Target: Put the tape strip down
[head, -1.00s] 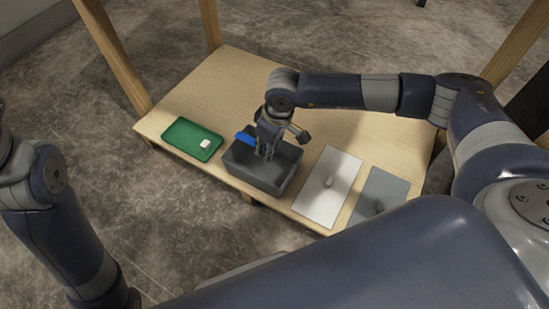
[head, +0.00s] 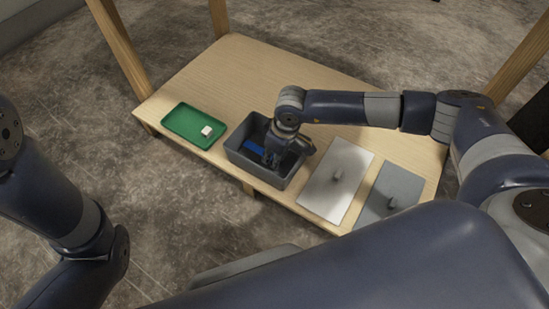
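The tape strip looks like the blue piece (head: 254,146) inside the dark grey bin (head: 237,158). My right gripper (head: 269,160) is lowered into the bin, beside or around the right end of the blue piece. Its fingertips are hidden by the bin and by the hand, so I cannot tell whether it grips the piece. My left arm is at the left edge, with its gripper out of view.
A green tray (head: 180,132) with a small white block (head: 207,131) lies left of the bin. A white panel (head: 325,198) and a grey panel (head: 375,213), each with a small knob, lie to the right. The back of the wooden table (head: 240,65) is clear.

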